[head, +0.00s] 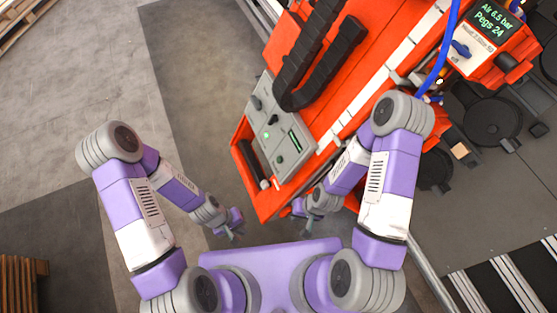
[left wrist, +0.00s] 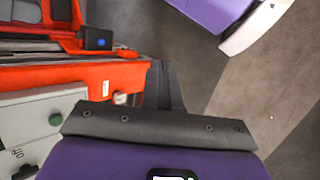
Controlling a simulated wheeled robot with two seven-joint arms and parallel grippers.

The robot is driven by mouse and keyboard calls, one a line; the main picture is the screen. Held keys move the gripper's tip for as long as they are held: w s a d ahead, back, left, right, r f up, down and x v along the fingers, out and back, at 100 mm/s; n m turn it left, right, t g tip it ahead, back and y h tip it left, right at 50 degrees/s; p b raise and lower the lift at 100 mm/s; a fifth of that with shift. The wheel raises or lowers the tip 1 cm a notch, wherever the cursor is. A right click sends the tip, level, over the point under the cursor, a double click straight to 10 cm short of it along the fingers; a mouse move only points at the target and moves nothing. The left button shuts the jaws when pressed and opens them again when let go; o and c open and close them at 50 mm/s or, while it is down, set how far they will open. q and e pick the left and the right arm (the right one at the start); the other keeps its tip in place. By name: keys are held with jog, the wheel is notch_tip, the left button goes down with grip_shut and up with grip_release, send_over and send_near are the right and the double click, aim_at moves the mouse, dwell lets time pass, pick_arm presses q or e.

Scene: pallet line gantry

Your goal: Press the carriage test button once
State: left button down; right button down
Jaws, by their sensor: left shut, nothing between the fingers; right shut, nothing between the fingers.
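A grey control panel (head: 285,130) is set in the orange machine in the head view, with dark knobs and a lit green button (head: 267,161). I cannot read which control is the carriage test button. The left wrist view shows a panel part with a green button (left wrist: 55,119) at the left, and a blue button (left wrist: 101,42) on a black block above. My left gripper (head: 238,231) is shut and empty, below and left of the panel, apart from it. Its dark fingers (left wrist: 164,84) show beside the orange edge. My right gripper (head: 309,211) is shut and empty near the machine's lower corner.
A black handle (head: 252,163) runs along the machine's near left edge. A black cable chain (head: 325,75) lies on top. A readout box (head: 490,35) shows "Air 6.5 bar, Pegs 24". Wooden pallets stand at the left corners. The floor left of the machine is clear.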

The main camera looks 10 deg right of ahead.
pick_arm(q)
jog(key=s+d+f+n+g+h+b, duration=0.2)
jog(key=d+f+n+g+h+b, duration=0.15)
jog(key=d+n+h, duration=0.2)
jog(key=n+t+h+b, duration=0.4)
jog(key=n+t+h, duration=0.4)
jog(key=n+t, duration=0.15)
send_near(280, 160)
jog(key=s+d+r, duration=0.3)
jog(key=s+r, duration=0.1)
jog(key=s, duration=0.5)
jog(key=w+a+n+t+y+b, duration=0.1)
jog(key=w+a+n+t+y, duration=0.2)
jog(key=w+a+n+t, duration=0.2)
jog(key=w+r+t, duration=0.1)
jog(key=w+t, duration=0.2)
jog(key=t, duration=0.1)
jog(key=shift+a, duration=0.2)
jog(key=shift+d+f, duration=0.1)
jog(key=shift+f, duration=0.05)
jog(key=w+d+f+b, duration=0.2)
jog(key=d+f+b, duration=0.2)
jog(key=d, duration=0.3)
jog(key=shift+d, duration=0.15)
